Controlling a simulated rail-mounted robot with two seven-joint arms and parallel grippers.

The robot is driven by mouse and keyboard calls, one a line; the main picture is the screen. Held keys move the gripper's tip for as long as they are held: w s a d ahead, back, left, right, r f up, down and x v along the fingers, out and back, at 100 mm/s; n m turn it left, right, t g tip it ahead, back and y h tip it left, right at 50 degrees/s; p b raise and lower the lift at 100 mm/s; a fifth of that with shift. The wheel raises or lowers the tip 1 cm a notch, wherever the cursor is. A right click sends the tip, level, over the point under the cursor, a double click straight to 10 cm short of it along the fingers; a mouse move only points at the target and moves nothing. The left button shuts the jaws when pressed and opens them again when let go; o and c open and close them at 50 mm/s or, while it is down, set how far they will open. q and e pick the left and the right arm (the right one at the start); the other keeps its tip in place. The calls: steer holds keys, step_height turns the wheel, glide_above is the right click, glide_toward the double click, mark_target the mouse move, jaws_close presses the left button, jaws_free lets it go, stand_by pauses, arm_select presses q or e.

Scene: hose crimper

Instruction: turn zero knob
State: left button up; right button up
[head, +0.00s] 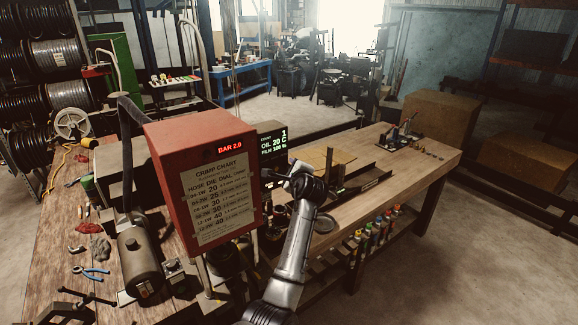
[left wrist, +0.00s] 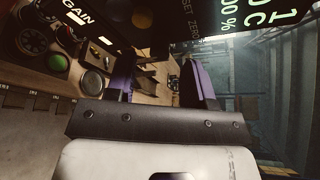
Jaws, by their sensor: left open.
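The lettering "SET ZERO" (left wrist: 190,28) shows sideways on a dark panel at the top of the left wrist view. A dim round shape (left wrist: 141,17) lies left of it; I cannot tell whether it is the zero knob. My left gripper (left wrist: 158,74) is open, its two purple fingers apart with nothing seen between them. In the head view my left gripper (head: 305,178) is in front of the dark display box (head: 271,146), beside the red crimper housing (head: 205,180). It hides part of the box's lower front, and no zero knob can be made out there.
The red housing stands close left of my arm.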

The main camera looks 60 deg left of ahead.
mark_target(287, 166)
arm_select(q)
steer(key=shift+x, duration=1.3)
jaws_close()
